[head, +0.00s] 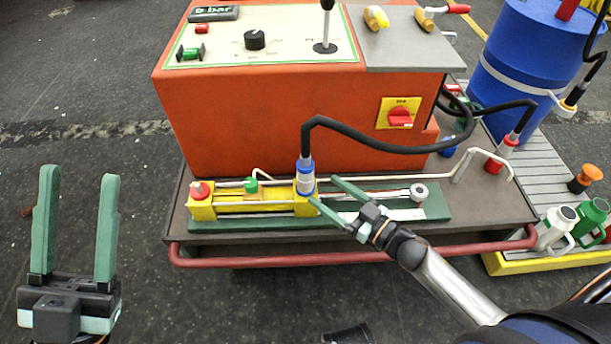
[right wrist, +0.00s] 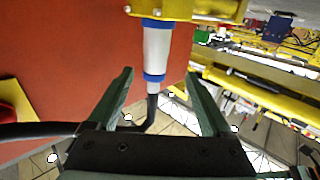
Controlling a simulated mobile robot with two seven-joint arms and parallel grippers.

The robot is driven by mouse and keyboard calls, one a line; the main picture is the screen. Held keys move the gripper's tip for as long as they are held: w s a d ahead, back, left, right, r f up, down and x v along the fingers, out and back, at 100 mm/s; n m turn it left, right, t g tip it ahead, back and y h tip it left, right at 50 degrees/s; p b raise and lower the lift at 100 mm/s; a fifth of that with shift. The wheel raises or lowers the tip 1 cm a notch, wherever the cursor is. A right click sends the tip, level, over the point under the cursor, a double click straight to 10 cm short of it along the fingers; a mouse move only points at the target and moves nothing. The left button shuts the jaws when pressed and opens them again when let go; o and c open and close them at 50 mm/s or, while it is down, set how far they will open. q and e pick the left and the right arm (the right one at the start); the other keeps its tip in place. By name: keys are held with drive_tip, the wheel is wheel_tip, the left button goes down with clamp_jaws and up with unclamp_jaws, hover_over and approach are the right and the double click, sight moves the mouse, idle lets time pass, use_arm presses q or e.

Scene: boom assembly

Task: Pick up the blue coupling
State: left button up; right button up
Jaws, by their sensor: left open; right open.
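The blue coupling (head: 305,180) is a pale grey sleeve with blue rings. It stands upright on the right end of a yellow cylinder (head: 240,200), with a black hose running from its top. My right gripper (head: 323,190) is open, just right of the coupling. In the right wrist view the coupling (right wrist: 157,48) hangs from a yellow block, and its blue ring is between the fingertips of my right gripper (right wrist: 159,74) in the picture. I cannot tell whether they touch. My left gripper (head: 78,172) is open and empty over the floor at the left.
An orange console (head: 270,125) stands behind the cylinder. The black hose (head: 385,145) arches right. A red rail (head: 350,256) runs along the front edge. A red coupling (head: 494,163), a blue barrel (head: 530,65) and several jugs stand at the right. The left floor is free.

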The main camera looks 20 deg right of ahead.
sight(311, 177)
drive_tip(key=x, duration=0.3)
drive_tip(key=b+x, duration=0.1)
drive_tip(key=x, duration=0.1)
drive_tip(key=b+x, duration=0.1)
drive_tip(key=x, duration=0.1)
drive_tip(key=shift+w+d+f, duration=0.1)
drive_tip(key=shift+w+d, duration=0.1)
drive_tip(key=shift+w, duration=0.3)
drive_tip(key=shift+w+a, duration=0.15)
drive_tip(key=shift+w, duration=0.1)
clamp_jaws()
